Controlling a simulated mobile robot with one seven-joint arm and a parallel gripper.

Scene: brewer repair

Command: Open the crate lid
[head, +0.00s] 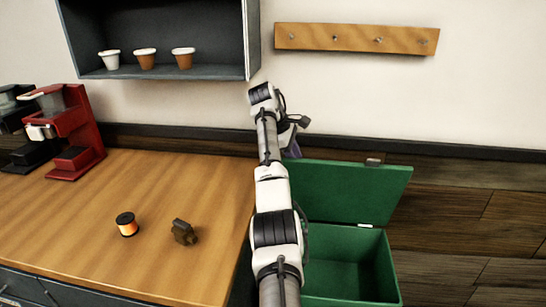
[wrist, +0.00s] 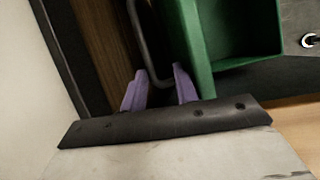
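The green crate (head: 352,262) stands on the floor at the right end of the counter, and its inside shows. Its green lid (head: 345,190) is raised and tilted back toward the wall. My gripper (head: 291,152) is at the lid's upper left, partly hidden by my arm. In the wrist view, the two purple fingers of my gripper (wrist: 160,88) are spread apart. A dark bent bar, seemingly the lid's handle (wrist: 143,40), reaches down between them; I cannot tell whether it touches a finger. Green crate parts (wrist: 232,32) show beyond the right finger.
The wooden counter (head: 130,215) lies left of the crate, with an orange spool (head: 127,224) and a small dark brown part (head: 184,232). A red brewer (head: 75,130) stands at the far left. A shelf with cups (head: 145,59) and a peg rail (head: 357,39) hang above.

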